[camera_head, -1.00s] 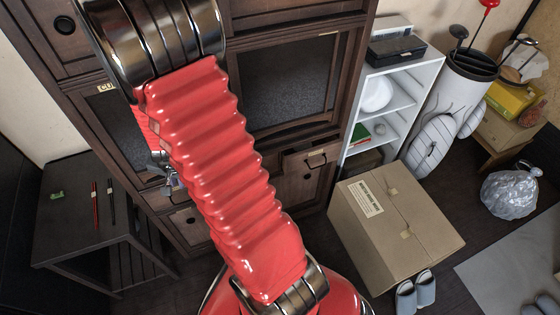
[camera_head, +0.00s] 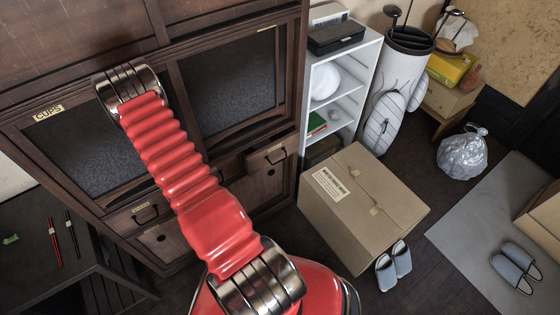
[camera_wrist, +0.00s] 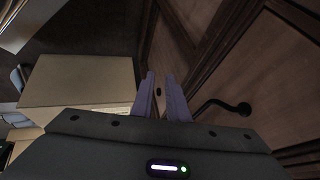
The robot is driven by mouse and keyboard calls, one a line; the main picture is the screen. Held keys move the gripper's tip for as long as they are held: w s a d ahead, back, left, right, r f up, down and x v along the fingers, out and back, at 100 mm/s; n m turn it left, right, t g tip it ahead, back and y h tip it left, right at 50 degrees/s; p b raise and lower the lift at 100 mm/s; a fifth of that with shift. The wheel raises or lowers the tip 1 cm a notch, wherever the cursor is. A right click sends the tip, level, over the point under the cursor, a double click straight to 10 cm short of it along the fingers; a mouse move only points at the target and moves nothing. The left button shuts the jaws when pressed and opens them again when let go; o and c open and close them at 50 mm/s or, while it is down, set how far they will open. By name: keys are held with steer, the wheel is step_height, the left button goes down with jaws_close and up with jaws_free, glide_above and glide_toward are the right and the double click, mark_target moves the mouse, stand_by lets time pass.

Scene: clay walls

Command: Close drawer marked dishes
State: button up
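The dark wooden cabinet (camera_head: 165,45) has a row of small drawers under its dark glass panels. The right drawer (camera_head: 270,157) has a dark handle and appears to stick out somewhat. The left drawer (camera_head: 135,215) looks about flush. I see no label reading dishes; only a "CUPS" label (camera_head: 48,113) is readable at upper left. In the wrist view my gripper (camera_wrist: 159,76) is empty, its two fingers apart by a narrow gap. A dark handle (camera_wrist: 222,106) on a wooden front is just right of the fingers, apart from them. My arm hides the gripper in the head view.
A cardboard box (camera_head: 350,215) stands on the floor right of the cabinet, beside a white shelf (camera_head: 345,90). Grey slippers (camera_head: 393,265) lie in front of the box. A low dark table (camera_head: 40,235) is at left. A golf bag (camera_head: 395,80) stands behind.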

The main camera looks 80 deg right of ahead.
steer(key=s+d+r+m+g+h, duration=0.2)
steer(key=s+d+r+m+h, duration=0.1)
steer(key=s, duration=0.3)
steer(key=s+d+r+m+g+h, duration=0.3)
steer(key=s+d+r+m+h, duration=0.1)
steer(key=s+d+m+h, duration=0.1)
steer(key=shift+s+d+m, duration=0.3)
steer(key=shift+s+d, duration=0.05)
steer(key=shift+s, duration=0.4)
steer(key=shift+x, duration=6.9)
steer(key=shift+s+r, duration=0.15)
steer(key=shift+r, duration=0.1)
jaws_close()
steer(key=shift+a+f, duration=0.15)
